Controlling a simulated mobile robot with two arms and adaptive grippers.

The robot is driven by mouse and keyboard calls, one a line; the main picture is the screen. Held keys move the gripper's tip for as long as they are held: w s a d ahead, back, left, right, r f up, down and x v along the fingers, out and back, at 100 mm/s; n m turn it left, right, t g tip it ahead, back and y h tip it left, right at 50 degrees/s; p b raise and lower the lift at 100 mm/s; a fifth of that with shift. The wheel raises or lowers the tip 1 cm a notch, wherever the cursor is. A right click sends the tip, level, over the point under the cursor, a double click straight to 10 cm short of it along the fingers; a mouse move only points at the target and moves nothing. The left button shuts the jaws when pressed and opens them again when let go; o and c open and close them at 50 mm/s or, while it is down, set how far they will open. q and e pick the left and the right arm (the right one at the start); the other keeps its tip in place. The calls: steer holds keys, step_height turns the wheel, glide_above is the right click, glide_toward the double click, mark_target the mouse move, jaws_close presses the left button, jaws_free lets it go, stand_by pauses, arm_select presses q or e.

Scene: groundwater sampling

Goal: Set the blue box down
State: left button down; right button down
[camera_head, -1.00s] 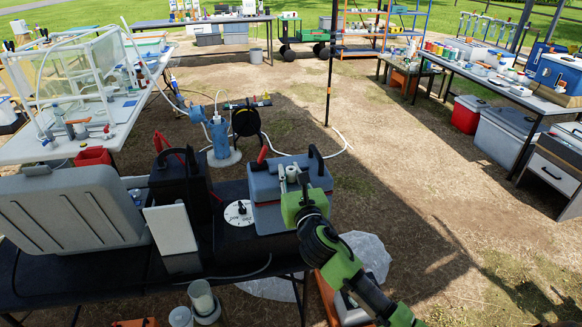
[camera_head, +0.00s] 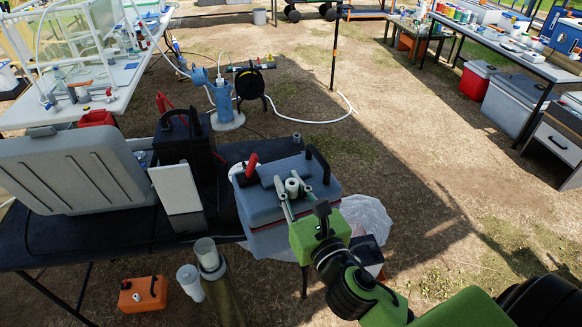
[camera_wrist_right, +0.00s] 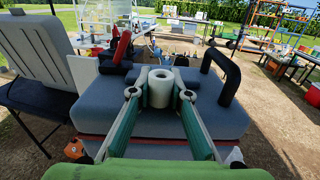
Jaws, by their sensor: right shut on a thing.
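The blue box (camera_head: 268,205) is blue-grey, with a red lever and a dark handle on its lid, at the right end of the black table (camera_head: 75,240). My right gripper (camera_head: 291,187) reaches in from the lower right and is shut on the pale round post on the lid. In the right wrist view, the two green-sided fingers (camera_wrist_right: 160,90) close around this post on the box (camera_wrist_right: 210,115). The box looks about level. Whether its underside touches the table is hidden. My left gripper is not in view.
A dark case (camera_head: 185,145), a white panel (camera_head: 177,188) and a large grey case (camera_head: 70,175) stand left of the box.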

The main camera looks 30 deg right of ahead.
steer(key=shift+n+y, duration=0.3)
steer(key=shift+y, duration=0.2)
steer(key=shift+s+a+r, duration=0.1)
steer(key=shift+s+a, duration=0.35)
steer(key=shift+s, duration=0.3)
steer(key=shift+s+a, duration=0.4)
steer(key=shift+s, duration=0.3)
steer(key=shift+s+a+r, duration=0.1)
steer(key=shift+s+a, duration=0.35)
steer(key=shift+s, duration=0.3)
